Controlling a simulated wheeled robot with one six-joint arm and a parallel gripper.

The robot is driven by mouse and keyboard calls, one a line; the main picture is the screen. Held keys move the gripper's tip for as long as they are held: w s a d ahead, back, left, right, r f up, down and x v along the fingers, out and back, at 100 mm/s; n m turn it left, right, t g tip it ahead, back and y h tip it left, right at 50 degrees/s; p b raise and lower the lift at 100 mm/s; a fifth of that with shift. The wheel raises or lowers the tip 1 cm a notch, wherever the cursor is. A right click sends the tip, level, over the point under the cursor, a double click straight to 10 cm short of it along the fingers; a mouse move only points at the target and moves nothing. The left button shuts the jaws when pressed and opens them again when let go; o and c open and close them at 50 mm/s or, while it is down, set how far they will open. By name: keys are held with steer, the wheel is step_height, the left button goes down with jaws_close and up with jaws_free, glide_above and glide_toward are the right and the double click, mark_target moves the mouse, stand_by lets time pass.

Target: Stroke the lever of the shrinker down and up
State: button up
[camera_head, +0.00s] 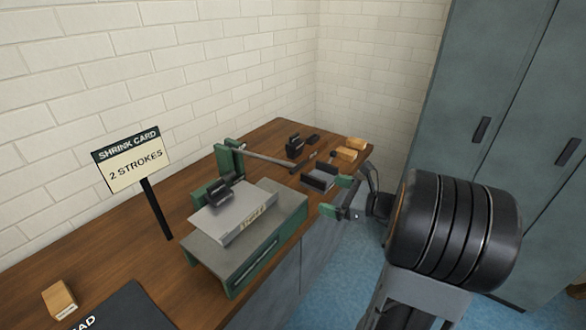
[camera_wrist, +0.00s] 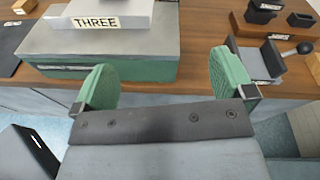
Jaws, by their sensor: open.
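The shrinker is a green machine (camera_head: 228,160) on the wooden bench, with a green and grey base (camera_head: 250,243). Its lever (camera_head: 266,160) is a thin grey rod with a dark grip, reaching right from the green post and sloping slightly down. A grey metal panel labelled THREE (camera_head: 228,222) lies at the dark jaws; its label edge shows in the wrist view (camera_wrist: 135,12). My gripper (camera_head: 338,197) is open and empty, right of the shrinker and apart from the lever. Its green fingers show in the wrist view (camera_wrist: 163,78), where I cannot make out the lever.
A sign reading SHRINK CARD, 2 STROKES (camera_head: 133,160) stands left of the shrinker. A grey block tool (camera_head: 319,177), small black bins (camera_head: 295,145) and wooden blocks (camera_head: 347,153) sit at the bench's far end. A wooden block (camera_head: 60,300) is front left. Grey-green lockers (camera_head: 500,120) stand right.

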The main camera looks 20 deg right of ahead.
mark_target(300, 167)
steer(key=w+a+r+m, duration=0.1)
steer(key=w+a, duration=0.1)
steer(key=w, duration=0.2)
steer(key=w+a+r+t, duration=0.1)
steer(key=w+a, duration=0.1)
steer(key=w, duration=0.2)
steer(key=w+a+r+m+t, duration=0.1)
steer(key=w+a, duration=0.2)
steer(key=w, duration=0.1)
steer(key=shift+w+r+m+p, duration=0.2)
steer(key=shift+r+m+p, duration=0.05)
steer(key=shift+m+p, duration=0.05)
steer(key=shift+c, duration=0.2)
